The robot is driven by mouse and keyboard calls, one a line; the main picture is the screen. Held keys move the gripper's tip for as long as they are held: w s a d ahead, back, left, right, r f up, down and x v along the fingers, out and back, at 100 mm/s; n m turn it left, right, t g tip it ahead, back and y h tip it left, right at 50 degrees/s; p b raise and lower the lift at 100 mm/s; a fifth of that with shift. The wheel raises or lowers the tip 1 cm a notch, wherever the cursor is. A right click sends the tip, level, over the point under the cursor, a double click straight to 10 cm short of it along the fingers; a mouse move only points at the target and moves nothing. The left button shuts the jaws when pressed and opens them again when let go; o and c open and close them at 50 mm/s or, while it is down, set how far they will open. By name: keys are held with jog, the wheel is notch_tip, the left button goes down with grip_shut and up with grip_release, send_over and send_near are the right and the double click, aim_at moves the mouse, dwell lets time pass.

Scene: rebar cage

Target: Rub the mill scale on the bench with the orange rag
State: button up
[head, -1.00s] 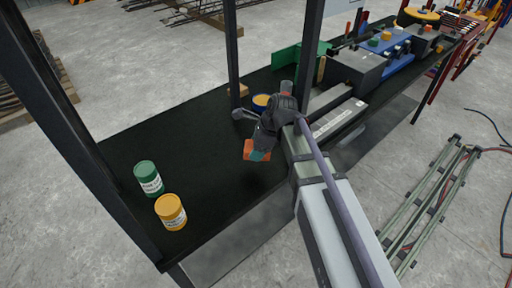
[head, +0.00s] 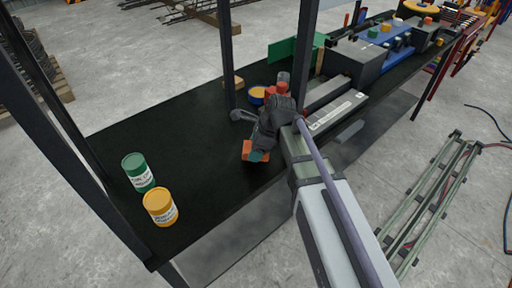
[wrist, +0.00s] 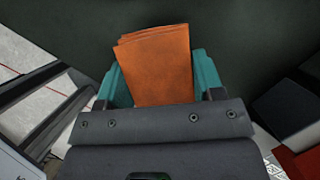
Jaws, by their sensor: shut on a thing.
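The orange rag (wrist: 155,65) is a folded cloth held between the teal fingers of my gripper (wrist: 155,88) in the wrist view. In the head view the rag (head: 250,149) shows at the tip of my gripper (head: 258,155), over the middle of the black bench (head: 195,150). I cannot tell whether the rag touches the bench top. I cannot make out the mill scale in either view; part of the bench lies hidden behind my gripper and arm.
A green can (head: 138,171) and a yellow can (head: 160,206) stand at the bench's near left. Dark upright posts (head: 228,60) rise along the bench. A grey machine block (head: 352,68) and a blue fixture (head: 385,42) stand to the right. The left middle of the bench is clear.

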notch_tip(320, 180, down, 2)
jog(key=shift+f+b, duration=0.1)
jog(key=shift+b, duration=0.6)
jog(key=shift+w+a+f, duration=0.15)
jog(key=shift+w+a, duration=0.05)
jog(key=shift+w, duration=0.15)
jog(key=shift+w+a, duration=0.95)
jog(key=shift+w, duration=0.2)
jog(key=shift+s+d, duration=0.6)
jog(key=shift+s, duration=0.2)
jog(key=shift+s+d, duration=0.6)
jog(key=shift+s, duration=0.2)
notch_tip(320, 180, up, 8)
jog(key=p, duration=0.7)
jog(key=shift+w+f, duration=0.15)
jog(key=shift+f, duration=0.05)
jog(key=shift+f, duration=0.15)
notch_tip(320, 180, down, 6)
jog(key=b, duration=0.6)
